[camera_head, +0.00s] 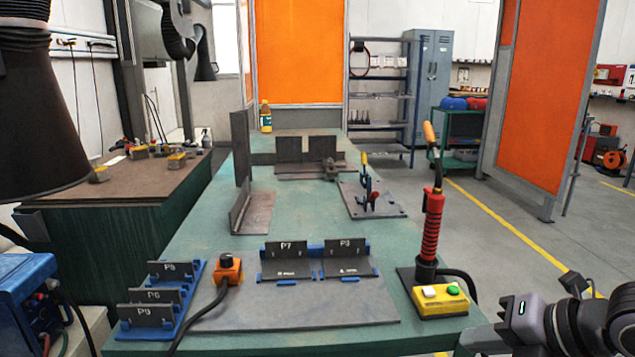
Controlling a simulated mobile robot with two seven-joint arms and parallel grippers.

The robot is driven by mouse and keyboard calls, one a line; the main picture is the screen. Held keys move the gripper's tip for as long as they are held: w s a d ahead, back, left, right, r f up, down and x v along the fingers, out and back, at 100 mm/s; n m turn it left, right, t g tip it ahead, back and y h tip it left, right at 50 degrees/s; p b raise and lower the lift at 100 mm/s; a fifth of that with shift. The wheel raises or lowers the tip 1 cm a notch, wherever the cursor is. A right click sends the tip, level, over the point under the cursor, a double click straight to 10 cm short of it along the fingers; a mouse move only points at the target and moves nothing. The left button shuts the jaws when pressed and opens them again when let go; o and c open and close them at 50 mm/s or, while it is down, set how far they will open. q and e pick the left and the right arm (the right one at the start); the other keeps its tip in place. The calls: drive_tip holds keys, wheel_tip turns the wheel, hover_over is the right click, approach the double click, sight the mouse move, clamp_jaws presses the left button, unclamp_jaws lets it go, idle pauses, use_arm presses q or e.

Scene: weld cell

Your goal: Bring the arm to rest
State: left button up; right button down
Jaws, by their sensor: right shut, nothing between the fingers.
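My right gripper (484,340) is at the lower right corner, beside the right front edge of the green welding table (205,225). Its fingers are shut with nothing between them, and they are partly cut off by the bottom of the picture. My right arm comes in from the right edge, low down. My left gripper is not in view.
A yellow button box (440,302) and a welding torch (431,235) in its holder stand close to my right gripper. Labelled plates sit in blue racks (190,300) on the table. A black hood (40,130) hangs at upper left. Floor to the right is open.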

drive_tip(key=s+a+r+m+t+y, duration=0.1)
drive_tip(key=s+a+m+y, duration=0.3)
drive_tip(key=a+y, duration=0.7)
drive_tip(key=w+d+f+m+t+h, duration=0.1)
drive_tip(key=d+f+m+t+h, duration=0.4)
drive_tip(key=m, duration=0.4)
drive_tip(key=d+f+m+t+h, duration=0.2)
drive_tip(key=f+m+t+h, duration=0.2)
drive_tip(key=f+m+h, duration=0.4)
drive_tip(key=s+f+m+g+h, duration=0.1)
drive_tip(key=s+f+m+g, duration=0.3)
drive_tip(key=s+f, duration=0.3)
drive_tip(key=s+f+m+g+h, duration=0.1)
drive_tip(key=s+f+m+g, duration=0.35)
drive_tip(key=f, duration=0.45)
use_arm(q)
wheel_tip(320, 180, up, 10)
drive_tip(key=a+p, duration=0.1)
drive_tip(key=p, duration=1.2)
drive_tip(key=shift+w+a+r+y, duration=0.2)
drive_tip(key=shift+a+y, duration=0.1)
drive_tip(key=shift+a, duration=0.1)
use_arm(e)
wheel_tip(320, 180, up, 11)
drive_tip(key=d+n+t, duration=0.1)
drive_tip(key=shift+d+f, duration=0.2)
drive_tip(key=shift+d, duration=0.1)
